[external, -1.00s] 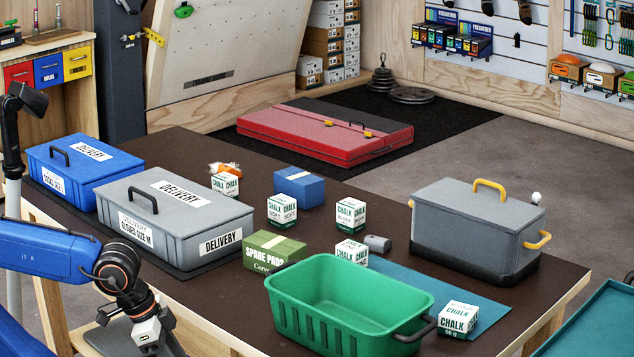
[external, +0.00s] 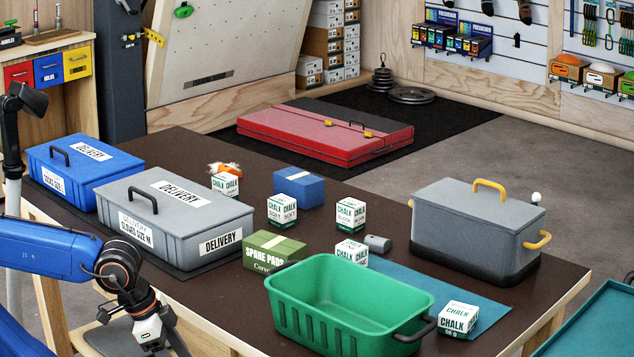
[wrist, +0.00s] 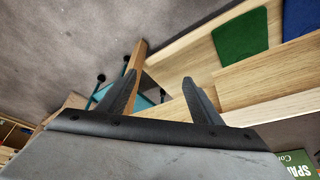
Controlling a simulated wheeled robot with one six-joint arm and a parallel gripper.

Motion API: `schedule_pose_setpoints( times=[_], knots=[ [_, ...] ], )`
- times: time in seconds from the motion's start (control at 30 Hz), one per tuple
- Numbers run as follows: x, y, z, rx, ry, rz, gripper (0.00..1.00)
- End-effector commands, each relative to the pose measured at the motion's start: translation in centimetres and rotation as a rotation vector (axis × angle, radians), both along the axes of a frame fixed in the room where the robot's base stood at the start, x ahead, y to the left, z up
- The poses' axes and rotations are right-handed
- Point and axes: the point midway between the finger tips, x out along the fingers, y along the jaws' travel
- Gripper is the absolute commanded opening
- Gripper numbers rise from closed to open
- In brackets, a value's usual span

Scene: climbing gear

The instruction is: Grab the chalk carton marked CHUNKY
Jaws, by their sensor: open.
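Several white-and-green chalk cartons stand on the dark table. One is at the back left (external: 226,184), one in the middle has lettering like SOFT (external: 282,211), and one stands right of it (external: 351,215). Another (external: 352,253) is partly hidden behind the green tub, and one (external: 458,319) lies right of the tub, reading CHALK with a weight. I cannot read CHUNKY on any of them. My gripper (wrist: 158,85) is open and empty in the wrist view, with no carton between its fingers. In the external view its fingertips are out of frame at the lower left.
A green tub (external: 350,310) stands at the table's front, beside a green SPARE PADS box (external: 274,249). A grey lidded crate (external: 478,230) is at right. Blue (external: 85,168) and grey (external: 175,217) delivery boxes stand left. A blue box (external: 298,188) and a small grey cylinder (external: 377,243) lie among the cartons.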

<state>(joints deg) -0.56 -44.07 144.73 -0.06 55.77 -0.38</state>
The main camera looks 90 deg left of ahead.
Motion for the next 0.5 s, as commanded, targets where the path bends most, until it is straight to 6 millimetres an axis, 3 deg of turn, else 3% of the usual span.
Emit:
schedule_pose_setpoints(
  times=[0.17,0.3,0.5],
  knots=[
    [2.5,1.9,4.3,-0.019,0.022,0.126,0.59],
    [5.6,4.9,9.6,-0.049,0.05,0.296,0.59],
    [9.6,9.9,15.8,-0.093,0.084,0.522,0.59]
  ],
)
